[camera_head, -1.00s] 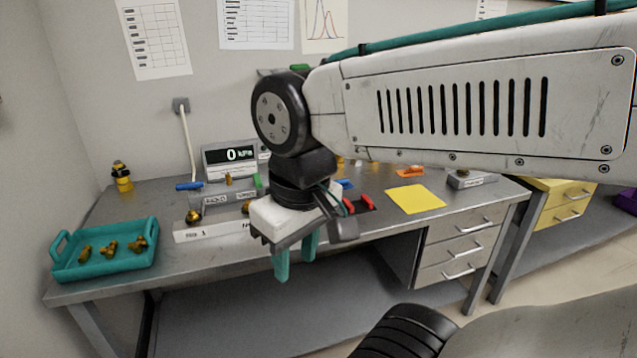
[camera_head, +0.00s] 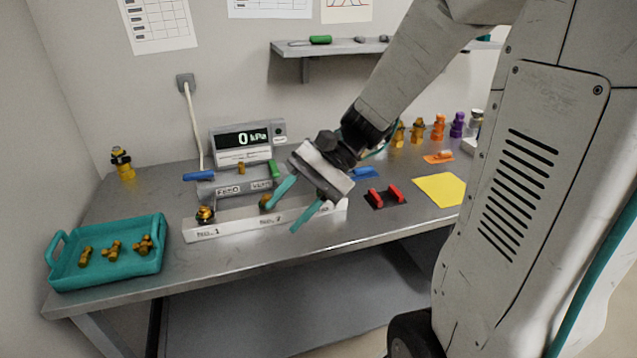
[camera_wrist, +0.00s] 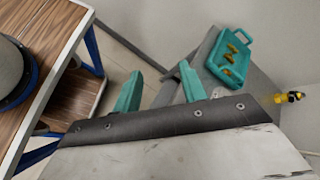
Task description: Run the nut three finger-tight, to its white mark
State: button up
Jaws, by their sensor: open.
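A long white block (camera_head: 232,228) lies along the front of the bench, with labels No. 1 and No. 2 showing. A brass fitting (camera_head: 205,215) stands at No. 1 and another (camera_head: 265,201) at No. 2, partly behind a finger. The block's right part, where a third place would be, is mostly behind my gripper, so I see neither nut three nor a white mark. My gripper (camera_head: 280,218) is open and empty, its teal fingers tilted down and left in front of the block. In the wrist view the open fingers (camera_wrist: 160,68) have nothing between them.
A teal tray (camera_head: 65,278) with several brass fittings sits at the bench's left end; it also shows in the wrist view (camera_wrist: 214,68). A gauge (camera_head: 241,140) reading 0 stands behind the feed/vent block (camera_head: 215,190). A yellow sheet (camera_head: 438,188) lies right.

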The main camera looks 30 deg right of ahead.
jog(key=w+d+f+m+t+y, duration=0.3)
jog(key=w+d+f+m+t, duration=0.4)
jog(key=w+d+m+t, duration=0.35)
jog(key=w+d+f+m+t+h, duration=0.1)
jog(key=d+f+m+t+h, duration=0.1)
jog(key=d, duration=0.3)
jog(key=w+d+f+m+t+h, duration=0.1)
jog(key=d+f+m+t+h, duration=0.1)
jog(key=d+f+m, duration=0.2)
jog(key=w+d+f+m+t+h, duration=0.2)
jog(key=d+f+m, duration=0.1)
jog(key=d, duration=0.3)
jog(key=shift+f+m, duration=0.1)
jog(key=shift+m, duration=0.45)
jog(key=shift+w+d+f, duration=0.15)
jog(key=shift+w, duration=0.1)
jog(key=x, duration=0.7)
jog(key=shift+w, duration=0.2)
jog(key=shift+h, duration=0.4)
jog(key=c, duration=0.7)
